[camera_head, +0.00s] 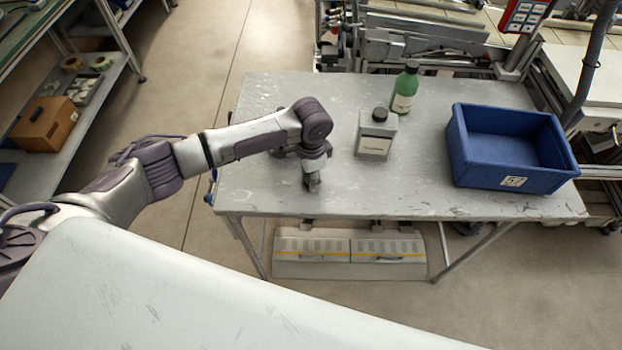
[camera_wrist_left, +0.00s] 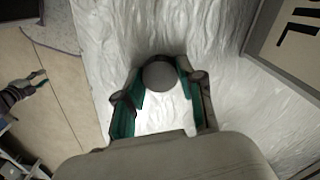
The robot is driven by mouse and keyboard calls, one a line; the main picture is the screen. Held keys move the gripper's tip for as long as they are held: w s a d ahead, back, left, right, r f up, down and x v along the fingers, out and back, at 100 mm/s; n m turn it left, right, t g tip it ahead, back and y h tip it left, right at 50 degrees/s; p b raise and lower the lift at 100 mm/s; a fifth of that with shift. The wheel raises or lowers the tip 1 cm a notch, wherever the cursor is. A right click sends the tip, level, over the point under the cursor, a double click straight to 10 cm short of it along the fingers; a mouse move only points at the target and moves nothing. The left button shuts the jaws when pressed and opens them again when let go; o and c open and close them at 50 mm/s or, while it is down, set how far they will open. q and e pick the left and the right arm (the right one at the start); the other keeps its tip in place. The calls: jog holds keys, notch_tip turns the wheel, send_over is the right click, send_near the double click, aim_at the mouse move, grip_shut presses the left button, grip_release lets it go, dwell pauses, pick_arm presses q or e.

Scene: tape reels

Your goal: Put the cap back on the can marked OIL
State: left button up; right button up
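The grey can (camera_head: 376,140) stands upright on the table, with a dark round top; I cannot tell whether that is a cap or a neck. In the left wrist view a panel with black letters ending in "IL" (camera_wrist_left: 299,40) fills the top right corner. A dark grey round cap (camera_wrist_left: 160,76) is between the fingertips of my left gripper (camera_wrist_left: 161,80), over the bright tabletop. My left gripper (camera_head: 312,183) points down, low at the table's left part, left of the can. Whether its fingers press on the cap is unclear. My right gripper is out of view.
A green bottle (camera_head: 404,88) with a dark cap stands behind the can. A blue bin (camera_head: 512,178) stands at the table's right. The grey table (camera_head: 300,90) is clear behind my left gripper and between can and bin.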

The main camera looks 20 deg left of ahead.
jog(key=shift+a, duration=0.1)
pick_arm(q)
jog(key=shift+r, duration=0.55)
notch_tip(320, 180, up, 2)
jog(key=shift+w+r+b, duration=0.1)
jog(key=shift+r+b, duration=0.15)
jog(key=shift+b, duration=0.25)
jog(key=d+r+b, duration=0.3)
jog(key=d+r, duration=0.4)
jog(key=d, duration=0.4)
jog(key=shift+w+d+r, duration=0.2)
jog(key=shift+w+d, duration=0.15)
jog(key=shift+w, duration=0.05)
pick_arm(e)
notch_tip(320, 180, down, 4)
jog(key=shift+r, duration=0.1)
pick_arm(q)
jog(key=s+a+f+n, duration=0.2)
jog(key=s+a+f, duration=0.1)
jog(key=s+a+f+n, duration=0.2)
jog(key=s+a+f, duration=0.1)
jog(key=s+a, duration=0.1)
jog(key=shift+s+a+f, duration=0.15)
jog(key=shift+f, duration=0.25)
jog(key=s+a+f+n, duration=0.2)
jog(key=s+a+n, duration=0.4)
jog(key=s, duration=0.5)
jog(key=shift+s+a+f, duration=0.25)
jog(key=shift+a+f, duration=0.05)
jog(key=shift+a, duration=0.9)
